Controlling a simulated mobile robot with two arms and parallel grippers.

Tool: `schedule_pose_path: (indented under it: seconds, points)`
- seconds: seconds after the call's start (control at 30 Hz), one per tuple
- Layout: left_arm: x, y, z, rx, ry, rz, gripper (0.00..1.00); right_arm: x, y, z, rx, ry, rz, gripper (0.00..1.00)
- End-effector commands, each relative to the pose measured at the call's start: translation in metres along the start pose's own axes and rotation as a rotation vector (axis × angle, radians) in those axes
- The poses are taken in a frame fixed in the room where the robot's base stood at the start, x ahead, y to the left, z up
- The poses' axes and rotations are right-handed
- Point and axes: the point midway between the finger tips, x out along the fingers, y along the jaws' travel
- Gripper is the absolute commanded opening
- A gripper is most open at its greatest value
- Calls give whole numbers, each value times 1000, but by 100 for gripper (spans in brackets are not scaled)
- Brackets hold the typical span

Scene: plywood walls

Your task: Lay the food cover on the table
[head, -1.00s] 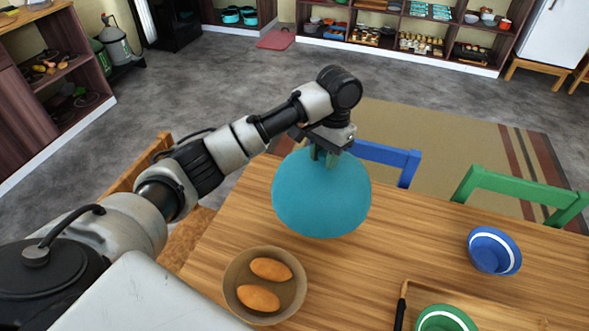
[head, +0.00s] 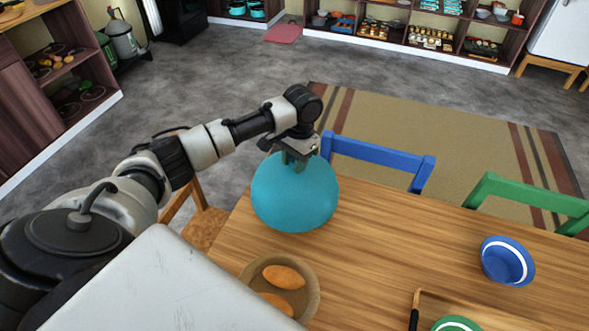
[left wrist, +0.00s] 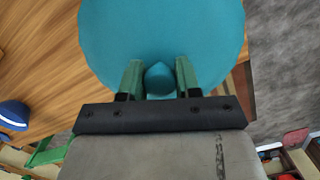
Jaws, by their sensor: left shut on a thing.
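The food cover (head: 295,202) is a teal dome with a small knob on top. My left gripper (head: 292,160) comes down on it from above and is shut on the knob. In the left wrist view the knob (left wrist: 160,78) sits between the two green fingers (left wrist: 158,80), with the dome (left wrist: 160,35) beyond. The cover is over the far left edge area of the wooden table (head: 390,235). I cannot tell whether its rim touches the table. My right gripper is not in view.
A brown bowl (head: 312,298) with two orange-brown food pieces stands nearer me on the table. A blue bowl (head: 507,262), a wooden tray (head: 425,297) and a green bowl (head: 458,324) are to the right. Blue (head: 375,152) and green (head: 530,195) chairs line the far edge. The table's middle is clear.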

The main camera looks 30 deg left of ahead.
Motion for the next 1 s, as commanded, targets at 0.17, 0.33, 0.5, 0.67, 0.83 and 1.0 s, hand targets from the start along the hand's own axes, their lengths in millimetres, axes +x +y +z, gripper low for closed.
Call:
schedule_pose_path:
  seconds: [0.17, 0.33, 0.5, 0.67, 0.83, 1.0]
  points:
    - [26, 1, -3, 0, -5, 1, 0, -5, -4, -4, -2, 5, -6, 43]
    - [38, 0, -5, 1, 0, 0, 0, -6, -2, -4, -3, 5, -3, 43]
    - [38, 0, -5, 1, 0, -1, 0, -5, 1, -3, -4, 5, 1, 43]
    - [41, 0, -6, 0, -1, -1, 0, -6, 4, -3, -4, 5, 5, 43]
    - [41, 0, -6, 0, -1, -1, 57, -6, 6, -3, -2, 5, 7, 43]
    - [41, 0, -6, 0, -1, -1, 58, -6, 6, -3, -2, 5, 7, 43]
